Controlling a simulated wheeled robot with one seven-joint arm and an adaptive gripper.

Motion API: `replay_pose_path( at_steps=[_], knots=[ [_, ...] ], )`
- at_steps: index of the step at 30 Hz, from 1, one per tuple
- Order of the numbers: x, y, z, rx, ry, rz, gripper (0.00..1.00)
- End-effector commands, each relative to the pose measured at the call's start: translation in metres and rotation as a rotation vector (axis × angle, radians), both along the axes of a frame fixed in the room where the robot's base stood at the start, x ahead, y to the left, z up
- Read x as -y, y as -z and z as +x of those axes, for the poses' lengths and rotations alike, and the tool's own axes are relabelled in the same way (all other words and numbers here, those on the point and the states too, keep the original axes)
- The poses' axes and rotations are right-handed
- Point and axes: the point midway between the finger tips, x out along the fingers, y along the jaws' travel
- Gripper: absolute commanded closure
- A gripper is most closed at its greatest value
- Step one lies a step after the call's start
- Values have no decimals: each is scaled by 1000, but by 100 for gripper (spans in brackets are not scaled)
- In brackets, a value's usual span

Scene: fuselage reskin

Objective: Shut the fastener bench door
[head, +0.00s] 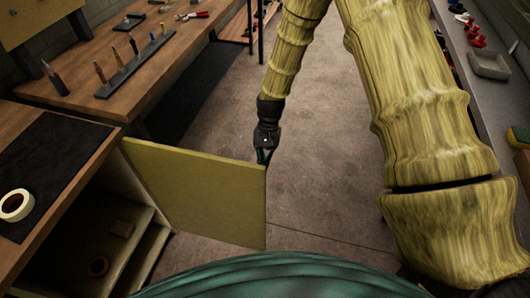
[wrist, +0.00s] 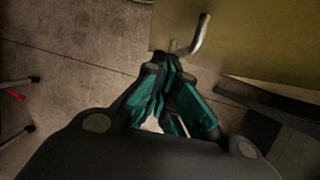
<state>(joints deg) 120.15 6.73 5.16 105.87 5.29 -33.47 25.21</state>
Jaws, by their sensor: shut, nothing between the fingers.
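The fastener bench door (head: 200,192) is a flat yellow-olive panel. It stands open, swung out to the right from the bench cabinet (head: 148,258), whose shelves show at the lower left. My gripper (head: 263,156) is at the door's free outer edge in the head view. In the wrist view my gripper (wrist: 171,58) has its teal-padded fingers together and empty. The door (wrist: 265,45) fills the upper right there, with a bent metal handle (wrist: 202,36) just beyond the fingertips. I cannot tell whether the fingertips touch the handle or door.
The bench top at left holds a black mat (head: 50,165) and a tape roll (head: 16,205). A further workbench (head: 190,50) carries a rack of tools. A grey shelf with a tray (head: 489,65) runs along the right. The floor (head: 325,180) between is clear.

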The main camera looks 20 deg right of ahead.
Motion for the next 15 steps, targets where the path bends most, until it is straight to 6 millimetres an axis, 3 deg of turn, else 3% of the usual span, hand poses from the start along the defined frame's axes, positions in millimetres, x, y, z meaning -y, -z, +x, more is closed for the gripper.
replay_pose_path(
  at_steps=[9,15],
  knots=[
    [-18,2,-30,-1,0,0,100],
    [-22,3,-35,0,0,1,100]
  ],
)
